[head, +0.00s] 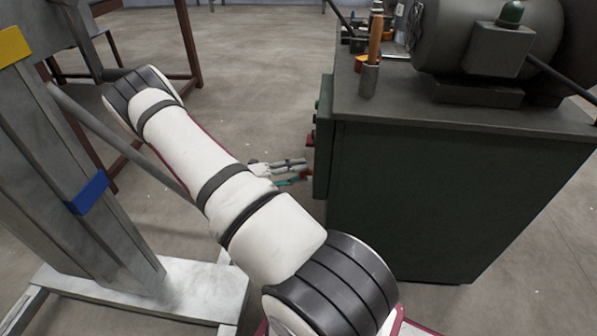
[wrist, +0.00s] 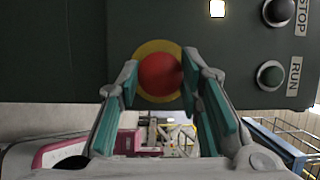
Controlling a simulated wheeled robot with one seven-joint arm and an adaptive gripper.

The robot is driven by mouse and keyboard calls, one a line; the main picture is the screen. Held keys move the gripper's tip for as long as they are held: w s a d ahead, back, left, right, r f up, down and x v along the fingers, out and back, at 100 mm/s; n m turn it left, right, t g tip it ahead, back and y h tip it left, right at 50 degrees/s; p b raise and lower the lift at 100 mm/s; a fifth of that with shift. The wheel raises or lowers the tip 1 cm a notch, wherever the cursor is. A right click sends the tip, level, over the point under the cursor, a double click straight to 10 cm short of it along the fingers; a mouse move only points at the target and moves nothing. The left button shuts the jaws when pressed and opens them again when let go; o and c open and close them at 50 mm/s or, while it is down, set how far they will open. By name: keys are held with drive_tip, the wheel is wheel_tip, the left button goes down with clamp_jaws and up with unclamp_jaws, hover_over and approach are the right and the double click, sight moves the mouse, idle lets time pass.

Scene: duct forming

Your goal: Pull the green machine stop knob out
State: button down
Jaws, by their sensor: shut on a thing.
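The stop knob (wrist: 160,75) is a round red mushroom button on a yellow ring, set on the dark green panel (wrist: 150,25) of the machine. My gripper (wrist: 159,78) has one teal-padded finger on each side of the knob and is shut on it. In the head view my gripper (head: 298,172) is at the left side of the green machine cabinet (head: 430,200), low on its panel. The knob is mostly hidden there by the fingers. I cannot tell how far out the knob stands.
Two dark round buttons, labelled STOP (wrist: 278,12) and RUN (wrist: 270,75), sit right of the knob, with a lit square lamp (wrist: 217,8) above. The cabinet top carries a grey motor (head: 490,40) and a wooden-handled tool (head: 374,50). A grey metal stand (head: 90,180) is at left.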

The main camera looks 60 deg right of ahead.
drive_tip(key=c, duration=1.1)
unclamp_jaws()
drive_tip(key=shift+w+a, duration=0.1)
drive_tip(key=shift+w, duration=0.1)
drive_tip(key=v, duration=1.2)
